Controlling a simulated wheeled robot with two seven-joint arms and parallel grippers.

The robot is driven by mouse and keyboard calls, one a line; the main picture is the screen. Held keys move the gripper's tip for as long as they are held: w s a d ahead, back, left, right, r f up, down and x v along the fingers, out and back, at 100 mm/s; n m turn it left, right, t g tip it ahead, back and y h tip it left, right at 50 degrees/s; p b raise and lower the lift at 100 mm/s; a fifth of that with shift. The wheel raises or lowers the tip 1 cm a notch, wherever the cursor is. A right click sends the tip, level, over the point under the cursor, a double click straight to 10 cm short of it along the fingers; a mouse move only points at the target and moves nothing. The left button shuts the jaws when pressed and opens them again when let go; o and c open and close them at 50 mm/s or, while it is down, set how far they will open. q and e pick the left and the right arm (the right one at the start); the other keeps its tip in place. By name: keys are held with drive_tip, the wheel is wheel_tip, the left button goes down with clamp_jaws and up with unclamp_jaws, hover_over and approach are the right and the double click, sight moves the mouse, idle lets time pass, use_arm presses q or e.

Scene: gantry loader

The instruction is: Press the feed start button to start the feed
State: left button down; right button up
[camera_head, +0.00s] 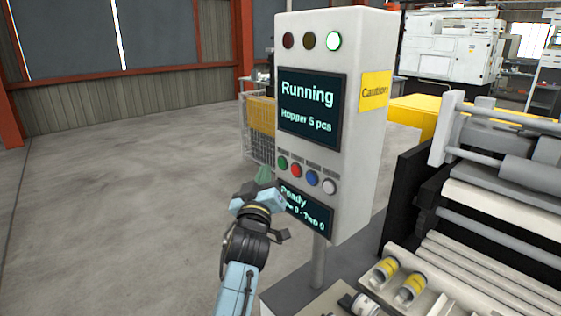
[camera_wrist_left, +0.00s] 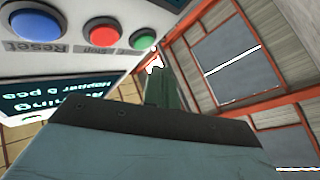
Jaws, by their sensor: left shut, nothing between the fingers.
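The control box (camera_head: 356,135) stands on a post and carries a row of green, red, blue and white buttons. The green button (camera_head: 282,163) is at the row's left end; it also shows in the left wrist view (camera_wrist_left: 143,39), its label too small to read. The upper screen (camera_head: 309,108) reads "Running, Hopper 5 pcs", and the green lamp (camera_head: 334,41) above it is lit. My left gripper (camera_head: 264,173) is shut and empty, its tips just left of the green button. Its fingers (camera_wrist_left: 160,85) end near that button; I cannot tell whether they touch. My right gripper is not in view.
The red button (camera_wrist_left: 103,31) and blue button (camera_wrist_left: 36,24) sit close beside the green one. The lower screen (camera_head: 305,208) is partly hidden by my left gripper. A roller machine (camera_head: 490,200) stands at the right. Open floor (camera_head: 100,200) lies left.

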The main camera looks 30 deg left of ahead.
use_arm(q)
drive_tip(key=s, duration=0.1)
drive_tip(key=s+a+p, duration=0.1)
drive_tip(key=s, duration=0.1)
drive_tip(key=shift+s+a, duration=0.1)
drive_tip(key=shift+a, duration=0.05)
idle(0.7)
